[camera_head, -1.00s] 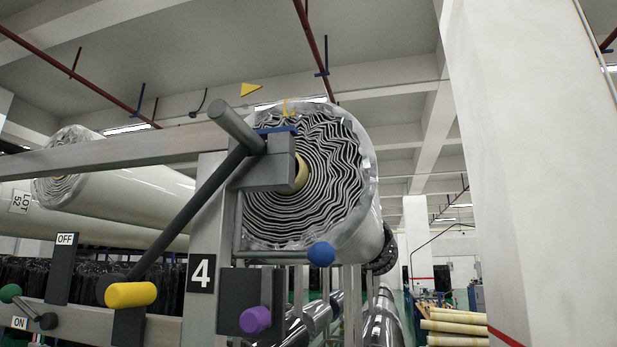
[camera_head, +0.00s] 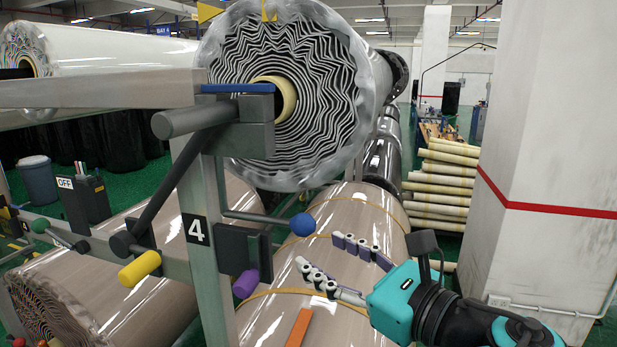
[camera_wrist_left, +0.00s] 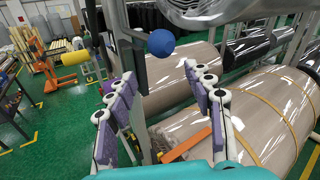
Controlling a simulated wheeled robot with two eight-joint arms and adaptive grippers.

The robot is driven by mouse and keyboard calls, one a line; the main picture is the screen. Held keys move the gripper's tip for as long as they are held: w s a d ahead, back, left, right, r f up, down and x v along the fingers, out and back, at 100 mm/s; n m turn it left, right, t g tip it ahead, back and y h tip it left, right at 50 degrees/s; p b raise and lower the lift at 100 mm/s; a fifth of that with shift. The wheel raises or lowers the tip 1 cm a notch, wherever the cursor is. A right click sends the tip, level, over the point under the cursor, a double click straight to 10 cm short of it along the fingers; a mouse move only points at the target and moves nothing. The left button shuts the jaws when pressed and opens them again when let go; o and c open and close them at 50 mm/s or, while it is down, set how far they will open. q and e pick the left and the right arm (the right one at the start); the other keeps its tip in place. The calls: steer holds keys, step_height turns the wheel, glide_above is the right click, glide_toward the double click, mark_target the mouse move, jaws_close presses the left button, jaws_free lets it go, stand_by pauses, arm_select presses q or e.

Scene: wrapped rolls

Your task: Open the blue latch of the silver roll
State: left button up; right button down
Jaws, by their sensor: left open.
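The silver-wrapped roll (camera_head: 345,140) rests on the metal stand marked 4, with its layered end facing me. A rod ending in a blue ball (camera_head: 303,224) sticks out to the right below the roll's end. A flat blue strip (camera_head: 238,88) lies on top of the grey block at the roll's core. My left gripper (camera_head: 320,250) is open and empty, just right of and below the blue ball. In the left wrist view the ball (camera_wrist_left: 161,43) shows beyond and between the fingertips (camera_wrist_left: 160,75), apparently apart from them. My right gripper is not in view.
Yellow (camera_head: 140,268) and purple (camera_head: 246,284) knobs sit on the stand left of my gripper. A brown wrapped roll (camera_head: 350,215) lies beneath. A white pillar (camera_head: 560,130) with a red stripe stands at the right, near yellow tubes (camera_head: 440,185).

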mark_target(310, 230)
arm_select(q)
steer(key=shift+s+d+r, duration=0.2)
steer(key=shift+d+r, duration=0.15)
steer(key=shift+r, duration=0.2)
steer(key=shift+s+d+r, duration=0.15)
steer(key=shift+d+r, duration=0.15)
steer(key=shift+r, duration=0.25)
steer(key=shift+a+r+m, duration=0.1)
steer(key=shift+r+m, duration=0.1)
steer(key=shift+m, duration=0.1)
steer(key=p+x, duration=0.1)
steer(key=x, duration=0.6)
steer(key=shift+w+a+p, duration=0.25)
steer(key=shift+w+p, duration=0.05)
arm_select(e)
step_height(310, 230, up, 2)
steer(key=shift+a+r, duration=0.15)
arm_select(q)
steer(key=shift+c, duration=0.2)
steer(key=c, duration=0.5)
steer(key=shift+s+a+r, duration=0.1)
steer(key=shift+s, duration=0.1)
jaws_close()
steer(key=shift+w, duration=0.1)
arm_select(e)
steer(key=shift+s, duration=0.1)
